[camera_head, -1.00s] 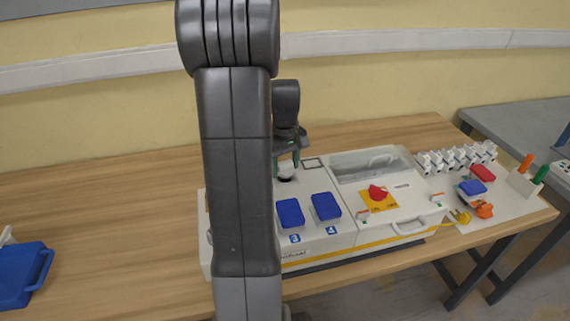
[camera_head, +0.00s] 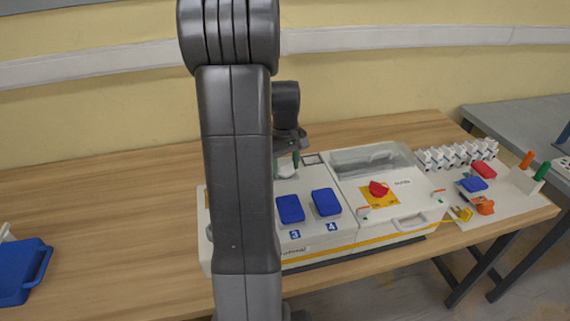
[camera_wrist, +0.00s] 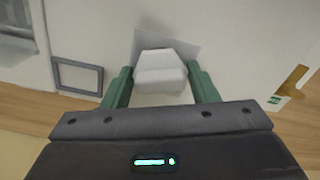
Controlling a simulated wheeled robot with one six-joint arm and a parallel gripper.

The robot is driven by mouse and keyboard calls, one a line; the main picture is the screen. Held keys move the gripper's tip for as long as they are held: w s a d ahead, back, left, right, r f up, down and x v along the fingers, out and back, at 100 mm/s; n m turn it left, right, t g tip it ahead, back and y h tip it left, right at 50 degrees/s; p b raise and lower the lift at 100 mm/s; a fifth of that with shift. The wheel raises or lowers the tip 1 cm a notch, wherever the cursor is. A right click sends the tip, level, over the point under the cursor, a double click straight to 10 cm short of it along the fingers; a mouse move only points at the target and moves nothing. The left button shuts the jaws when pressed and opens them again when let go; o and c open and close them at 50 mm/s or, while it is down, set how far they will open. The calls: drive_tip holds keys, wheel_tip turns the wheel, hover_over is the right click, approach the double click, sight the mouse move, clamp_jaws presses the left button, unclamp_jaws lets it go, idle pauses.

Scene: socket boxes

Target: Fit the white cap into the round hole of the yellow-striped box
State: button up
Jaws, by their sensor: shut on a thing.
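The white cap (camera_head: 287,171) is between the fingers of my gripper (camera_head: 286,163), low at the top of the yellow-striped box (camera_head: 370,243), near its back left. In the wrist view the cap (camera_wrist: 160,70) sits between the two green fingers of my gripper (camera_wrist: 160,84), which is shut on it. The round hole is not visible; the cap and fingers cover that spot. I cannot tell whether the cap is in the hole or just above it. My arm hides the left part of the box in the head view.
Blue lids (camera_head: 290,209) marked 3 and 4 lie on the box top, in front of the cap. A red knob (camera_head: 378,188) and a clear-covered tray (camera_head: 372,160) are to the right. White breakers (camera_head: 455,155) stand farther right. A blue case (camera_head: 22,272) lies at far left.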

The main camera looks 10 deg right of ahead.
drive_tip(key=shift+f, duration=0.1)
drive_tip(key=shift+f, duration=0.15)
drive_tip(key=o, duration=1.1)
wheel_tip(320, 180, up, 21)
drive_tip(key=p, duration=0.6)
drive_tip(key=shift+f, duration=0.1)
